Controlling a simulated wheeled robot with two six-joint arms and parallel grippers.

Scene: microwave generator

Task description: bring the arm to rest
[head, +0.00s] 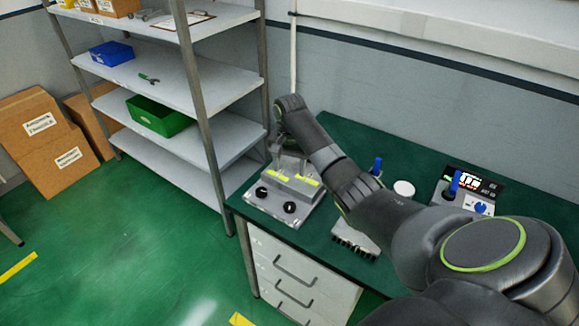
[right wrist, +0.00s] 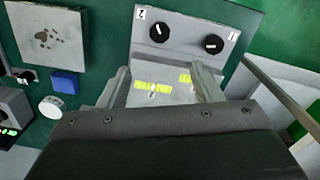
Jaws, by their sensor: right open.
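My right arm (head: 400,220) reaches from the lower right across the bench to its far left part. My right gripper (head: 288,162) points down over a grey device (head: 283,207) with two black knobs and yellow-green labels. In the right wrist view its two fingers (right wrist: 163,80) stand apart, with the device's grey panel (right wrist: 178,40) showing between and beyond them. I see nothing held. I cannot tell whether the fingers touch the device. My left gripper is in neither view.
Shelves (head: 180,80) with a green bin (head: 160,116) stand left. Cardboard boxes (head: 40,135) stand on the floor.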

